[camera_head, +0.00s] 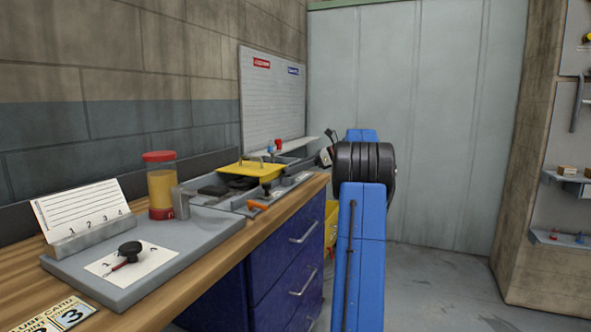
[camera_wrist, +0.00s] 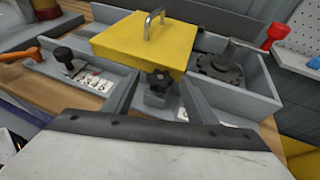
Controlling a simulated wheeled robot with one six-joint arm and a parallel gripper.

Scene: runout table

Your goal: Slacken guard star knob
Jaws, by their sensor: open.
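The yellow guard (camera_wrist: 140,42) has a metal handle on top and sits on a grey tray. A black star knob (camera_wrist: 158,78) stands at its near edge, above a small grey block. In the wrist view my gripper (camera_wrist: 160,84) is open, with one grey finger to the left and one to the right of the star knob. Nothing is between the fingers except the knob in line of sight; I cannot tell whether the tips reach its depth. In the head view the yellow guard (camera_head: 250,169) lies on the bench, and my gripper is not clearly seen.
An orange lever (camera_wrist: 18,56) and a black knob (camera_wrist: 62,54) are left of the guard. A dark round wheel (camera_wrist: 220,66) sits in the tray at right, near a red knob (camera_wrist: 276,32).

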